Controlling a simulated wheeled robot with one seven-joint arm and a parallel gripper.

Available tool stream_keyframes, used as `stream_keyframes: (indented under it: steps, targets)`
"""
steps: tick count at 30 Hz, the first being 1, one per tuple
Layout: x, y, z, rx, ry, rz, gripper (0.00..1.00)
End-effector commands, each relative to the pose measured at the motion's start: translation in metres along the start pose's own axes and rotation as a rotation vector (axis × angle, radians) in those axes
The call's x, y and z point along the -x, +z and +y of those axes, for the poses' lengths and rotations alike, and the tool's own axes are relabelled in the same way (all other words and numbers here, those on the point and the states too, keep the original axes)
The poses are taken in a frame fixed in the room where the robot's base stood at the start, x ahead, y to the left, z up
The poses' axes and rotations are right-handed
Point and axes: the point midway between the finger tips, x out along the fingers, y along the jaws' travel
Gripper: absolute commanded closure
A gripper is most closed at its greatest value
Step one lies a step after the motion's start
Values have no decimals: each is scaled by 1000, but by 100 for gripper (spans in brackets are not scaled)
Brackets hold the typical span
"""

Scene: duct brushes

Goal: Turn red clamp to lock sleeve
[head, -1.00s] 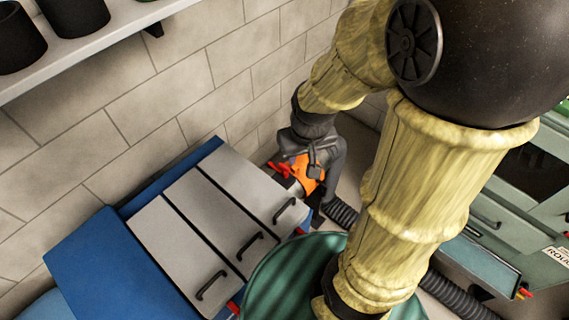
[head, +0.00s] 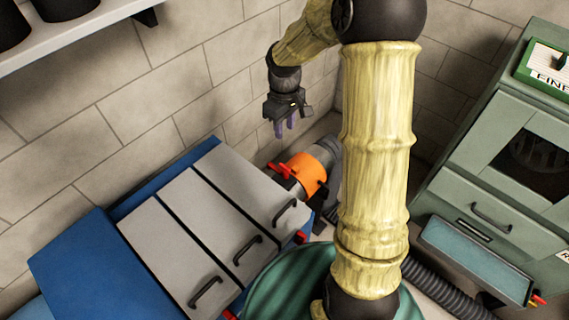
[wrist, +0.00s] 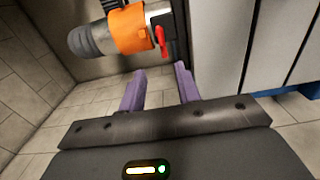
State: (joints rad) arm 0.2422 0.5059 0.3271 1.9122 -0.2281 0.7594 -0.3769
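The orange sleeve (head: 307,172) sits around a grey pipe stub on the side of the blue and grey cabinet. It also shows in the wrist view (wrist: 126,31). The red clamp (head: 279,170) sticks out beside the sleeve, on its cabinet side. In the wrist view the red clamp (wrist: 161,41) is a short lever pointing along the picture's vertical. My gripper (head: 286,129) is above the sleeve and clamp, apart from both. Its two purple fingers (wrist: 159,70) are spread with nothing between them.
The blue cabinet with grey panels (head: 228,187) and black handles stands left of the sleeve. A brick wall is behind my gripper. A green machine (head: 455,172) stands at right, with a black ribbed hose (head: 440,289) on the floor. A shelf (head: 75,40) hangs upper left.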

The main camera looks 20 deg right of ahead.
Motion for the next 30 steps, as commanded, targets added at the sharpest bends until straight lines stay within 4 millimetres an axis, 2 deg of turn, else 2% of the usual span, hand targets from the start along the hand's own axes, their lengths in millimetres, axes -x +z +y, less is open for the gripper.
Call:
stream_keyframes:
  steps: [8,30]
  targets:
    - [-29,1,-1,1,-3,-4,67]
    - [-157,0,-1,0,-2,-3,67]
